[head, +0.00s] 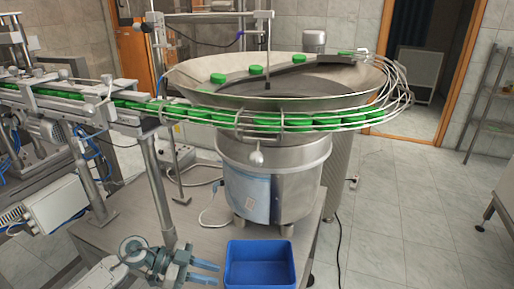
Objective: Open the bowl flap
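The metal feeder bowl (205,90) stands on a steel drum in the middle of the head view. Green caps (267,123) sit in the rail around its front rim, and a few lie inside. A pale round knob (256,158) hangs under the front rail. I cannot make out the flap's edges, or whether it is open or shut. My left gripper (206,272) is at the bottom, low and left of the drum and well below the knob. Its fingers are apart, with nothing seen between them. My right gripper is not in view.
A blue bin (259,263) is just right of my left gripper. A metal post (160,190) rises behind my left gripper. A conveyor (75,97) with green caps joins the bowl from the left. The floor at right (420,210) is clear.

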